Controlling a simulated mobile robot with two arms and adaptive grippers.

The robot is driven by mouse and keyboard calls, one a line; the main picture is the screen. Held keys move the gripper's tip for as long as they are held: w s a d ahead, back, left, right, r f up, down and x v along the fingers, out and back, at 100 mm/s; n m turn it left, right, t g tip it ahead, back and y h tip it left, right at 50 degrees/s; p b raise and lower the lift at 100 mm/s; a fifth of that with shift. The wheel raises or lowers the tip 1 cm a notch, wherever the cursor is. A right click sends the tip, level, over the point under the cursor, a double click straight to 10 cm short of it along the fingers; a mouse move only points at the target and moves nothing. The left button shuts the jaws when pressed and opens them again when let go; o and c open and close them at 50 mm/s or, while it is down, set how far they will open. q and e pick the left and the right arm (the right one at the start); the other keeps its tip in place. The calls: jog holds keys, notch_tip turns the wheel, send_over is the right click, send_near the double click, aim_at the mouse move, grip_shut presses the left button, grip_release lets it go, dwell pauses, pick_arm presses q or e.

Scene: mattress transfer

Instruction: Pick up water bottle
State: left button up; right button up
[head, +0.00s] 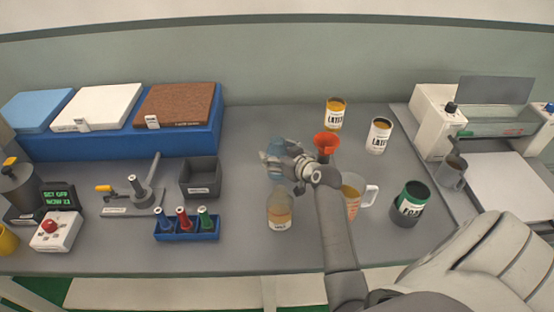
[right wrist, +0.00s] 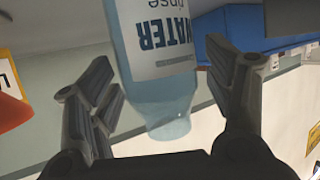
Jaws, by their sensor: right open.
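The water bottle (right wrist: 160,40) is pale blue and clear, with a white label reading WATER rinse. In the right wrist view it appears upside down, between the spread fingers of my right gripper (right wrist: 165,90). Gaps show between the bottle and the fingers on both sides, so the gripper is open and not closed on it. In the head view my right gripper (head: 284,163) is over the middle of the bench and hides most of the bottle (head: 276,147). My left gripper is not in view.
An amber-filled bottle (head: 280,210) stands just in front of my right gripper. A dark bin (head: 200,178) and a blue bottle rack (head: 187,228) are to the left.

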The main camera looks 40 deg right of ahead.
jog(key=shift+p+x, duration=0.55)
jog(key=shift+x, duration=1.85)
jog(key=shift+d, duration=0.1)
jog(key=shift+r, duration=0.1)
jog(key=c, duration=1.3)
